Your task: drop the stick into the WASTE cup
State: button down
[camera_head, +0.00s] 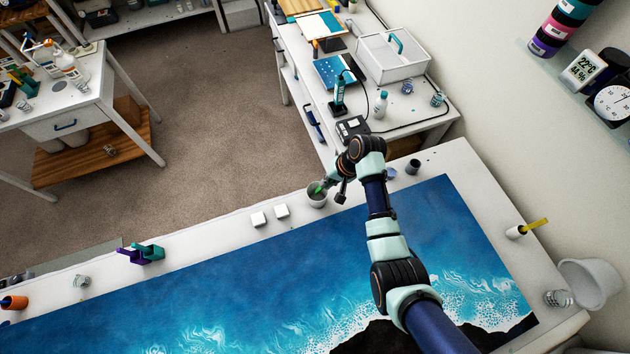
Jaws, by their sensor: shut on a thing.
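My gripper (328,187) is at the end of my arm, near the back edge of the resin table, small in the head view. It is shut on a thin stick (318,189), whose green part shows over the mouth of a grey cup (317,199). I cannot tell whether the stick's lower end is inside this cup or touching it. No WASTE label is readable. A smaller dark cup (413,167) stands to the right, behind my arm.
The blue resin panel (240,275) fills much of the table. A side bench (410,110) holds a bottle, a tray and a device.

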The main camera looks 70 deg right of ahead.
notch_tip(320, 180, down, 4)
jog(key=b, duration=0.3)
jog(key=shift+r, duration=0.1)
jog(key=c, duration=1.2)
grip_release()
jog(key=shift+c, duration=0.2)
jog(key=v, duration=1.2)
jog(key=shift+w, duration=0.1)
